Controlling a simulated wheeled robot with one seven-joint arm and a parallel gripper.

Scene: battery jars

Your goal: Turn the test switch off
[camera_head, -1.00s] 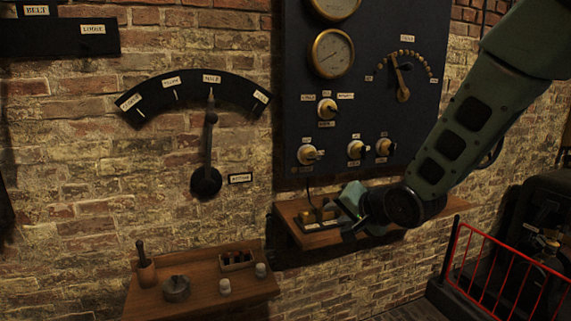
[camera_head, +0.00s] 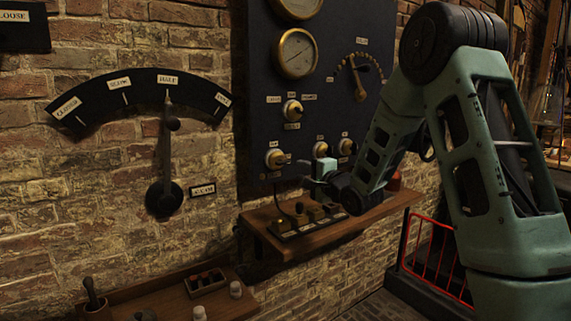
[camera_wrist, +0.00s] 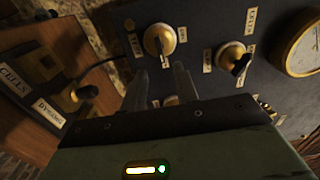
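The dark panel (camera_head: 255,60) carries several brass rotary switches with small labels. The lower-left switch (camera_head: 275,158) also shows in the wrist view (camera_wrist: 160,41), its pale lever lying along the picture's upright; a label beside it may read "TEST", but this is blurred. A middle switch (camera_head: 320,149) stands to its right, and an upper switch (camera_head: 292,110) also shows in the wrist view (camera_wrist: 235,58). My gripper (camera_wrist: 161,75) is open and empty, its fingers apart, in front of the lower switches. The fingers partly hide the middle switch in the wrist view.
A wooden shelf (camera_head: 335,233) with a small labelled board (camera_head: 300,225) lies just below my gripper. Gauges (camera_head: 297,53) and a contact dial (camera_head: 360,90) are above. A large lever (camera_head: 166,150) is on the left wall; a red railing (camera_head: 440,262) stands at the lower right.

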